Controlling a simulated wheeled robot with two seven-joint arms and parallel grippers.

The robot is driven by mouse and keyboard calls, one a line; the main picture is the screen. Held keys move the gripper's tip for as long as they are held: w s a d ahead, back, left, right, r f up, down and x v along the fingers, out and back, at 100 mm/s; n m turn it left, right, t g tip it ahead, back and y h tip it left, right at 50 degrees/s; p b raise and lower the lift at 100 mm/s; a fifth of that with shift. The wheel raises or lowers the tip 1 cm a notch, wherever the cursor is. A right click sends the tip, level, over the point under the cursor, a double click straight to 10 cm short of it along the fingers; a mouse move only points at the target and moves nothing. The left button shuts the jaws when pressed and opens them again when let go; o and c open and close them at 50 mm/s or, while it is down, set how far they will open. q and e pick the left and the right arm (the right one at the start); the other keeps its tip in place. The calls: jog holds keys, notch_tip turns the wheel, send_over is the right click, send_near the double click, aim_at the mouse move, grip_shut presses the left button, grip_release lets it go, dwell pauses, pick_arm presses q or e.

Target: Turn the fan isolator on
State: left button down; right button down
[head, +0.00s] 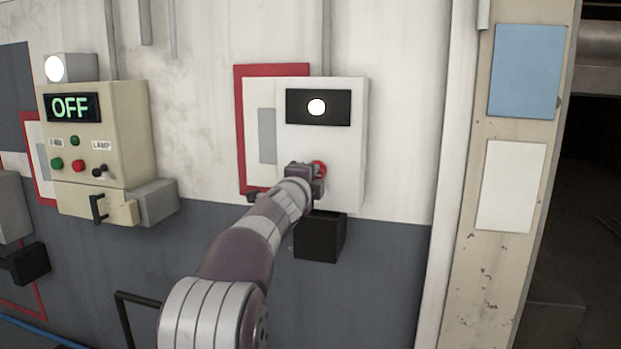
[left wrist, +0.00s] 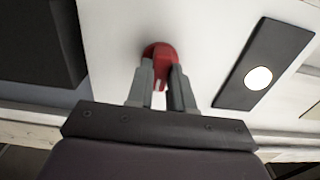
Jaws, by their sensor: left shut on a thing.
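A white isolator box (head: 349,150) is on the wall in the middle of the head view. It has a black panel (head: 297,106) with a lit white lamp (head: 316,107). A red knob (head: 321,168) is on its front, mostly hidden behind my left gripper (head: 314,178). In the left wrist view my left gripper (left wrist: 161,82) is shut on the red knob (left wrist: 160,50), with one finger on each side. The black panel (left wrist: 250,85) and lamp (left wrist: 258,78) show to the right there. My right gripper is in neither view.
A beige control box (head: 120,115) with a green OFF display (head: 70,107), buttons and a black handle (head: 97,208) is on the wall at left. A black box (head: 319,238) sits below the isolator. A beige post (head: 510,215) stands at right, beside a dark opening.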

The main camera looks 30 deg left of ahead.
pick_arm(q)
jog(key=shift+r, duration=0.15)
jog(key=c, duration=1.3)
grip_release()
jog(key=o, duration=0.3)
jog(key=shift+w, duration=0.1)
jog(key=b+v, duration=0.3)
jog(key=v, duration=0.9)
jog(key=shift+s, duration=0.4)
